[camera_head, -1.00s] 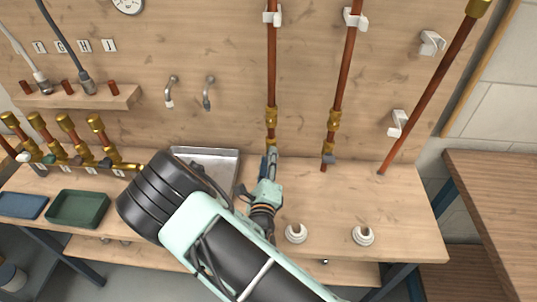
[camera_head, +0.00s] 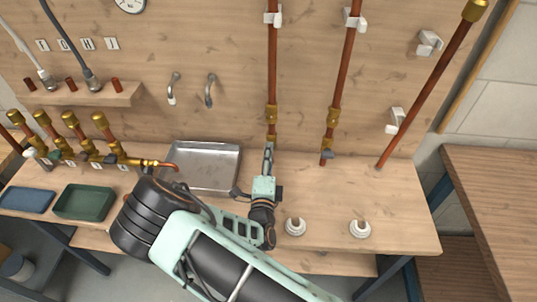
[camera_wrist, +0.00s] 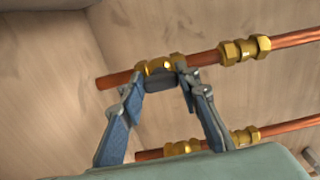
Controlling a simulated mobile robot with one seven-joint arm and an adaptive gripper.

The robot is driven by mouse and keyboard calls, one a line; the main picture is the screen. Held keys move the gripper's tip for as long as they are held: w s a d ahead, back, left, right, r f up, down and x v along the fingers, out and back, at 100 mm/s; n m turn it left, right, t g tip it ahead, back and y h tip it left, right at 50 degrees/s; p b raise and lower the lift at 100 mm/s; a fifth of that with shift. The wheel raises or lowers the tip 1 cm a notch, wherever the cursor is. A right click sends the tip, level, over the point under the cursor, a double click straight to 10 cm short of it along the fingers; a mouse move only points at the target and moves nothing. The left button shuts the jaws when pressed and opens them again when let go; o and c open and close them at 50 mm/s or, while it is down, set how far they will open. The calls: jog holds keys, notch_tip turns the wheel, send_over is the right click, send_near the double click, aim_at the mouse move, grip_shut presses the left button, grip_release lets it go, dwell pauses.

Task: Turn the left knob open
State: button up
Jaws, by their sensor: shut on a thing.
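The left copper pipe (camera_head: 272,60) runs down the wooden wall, with brass fittings (camera_head: 271,113) near its lower end. My gripper (camera_head: 268,150) is at this lower end, just above the bench. In the wrist view my gripper (camera_wrist: 160,80) has its two blue-grey fingers on either side of a dark grey knob (camera_wrist: 160,84), shut on it. The knob sits on the brass valve (camera_wrist: 165,66) of that pipe. In the head view the fingers hide the knob. The right pipe (camera_head: 349,60) has a similar grey knob (camera_head: 328,154), apart from my gripper.
A metal tray (camera_head: 205,168) lies on the bench left of my gripper. White fittings (camera_head: 295,227) stand on the bench to the right. Green (camera_head: 85,203) and blue (camera_head: 27,200) trays are at the left, below a row of brass valves (camera_head: 72,121).

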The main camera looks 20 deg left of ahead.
jog(key=o, duration=1.2)
jog(key=shift+c, duration=0.2)
jog(key=v, duration=1.2)
